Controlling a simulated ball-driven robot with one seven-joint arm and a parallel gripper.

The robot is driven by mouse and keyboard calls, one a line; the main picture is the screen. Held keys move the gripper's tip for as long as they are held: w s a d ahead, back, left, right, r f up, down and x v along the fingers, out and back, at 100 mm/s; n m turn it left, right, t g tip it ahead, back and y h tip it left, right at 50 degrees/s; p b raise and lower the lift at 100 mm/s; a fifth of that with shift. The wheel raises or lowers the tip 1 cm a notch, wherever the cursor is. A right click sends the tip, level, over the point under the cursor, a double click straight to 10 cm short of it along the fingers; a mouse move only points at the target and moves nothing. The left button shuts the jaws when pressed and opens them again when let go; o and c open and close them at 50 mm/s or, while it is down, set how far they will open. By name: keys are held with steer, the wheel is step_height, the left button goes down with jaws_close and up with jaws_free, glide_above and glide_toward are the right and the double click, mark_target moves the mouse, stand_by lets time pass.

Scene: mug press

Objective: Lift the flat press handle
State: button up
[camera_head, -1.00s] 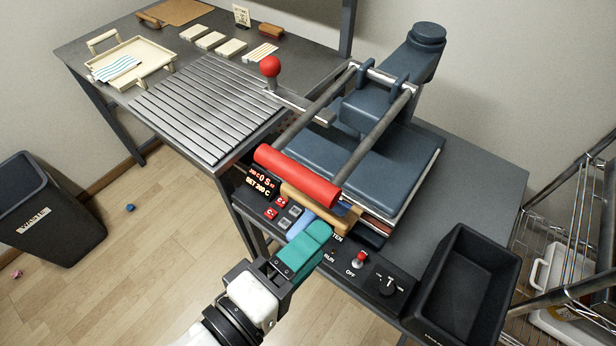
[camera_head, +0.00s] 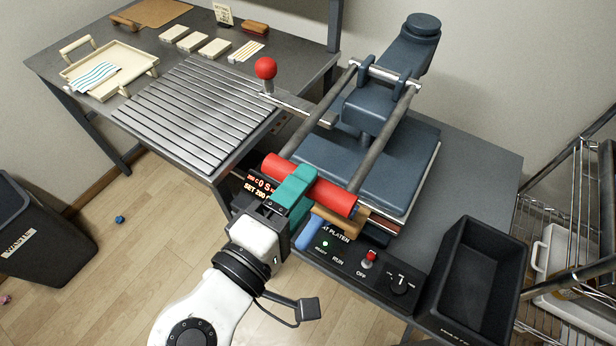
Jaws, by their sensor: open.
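The flat press (camera_head: 385,165) stands on the bench with its dark blue upper plate low over the lower part. Its red handle (camera_head: 338,199) is a thick roller between two grey bars, at the front of the press. My gripper (camera_head: 312,199) is open at the handle. Its teal finger (camera_head: 294,190) lies across the top of the handle near the middle and hides part of it. Its blue finger (camera_head: 309,233) shows below and in front of the handle. Whether either finger touches the handle I cannot tell.
A tan wooden piece (camera_head: 353,222) sits just under the handle. The control panel (camera_head: 345,262) with switch and dial is close below my gripper. A black bin (camera_head: 470,275) stands at right. A red-knobbed lever (camera_head: 265,68) and slatted rack (camera_head: 190,110) are at left.

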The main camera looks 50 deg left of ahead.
steer(key=shift+x, duration=1.25)
steer(key=shift+c, duration=0.3)
jaws_close()
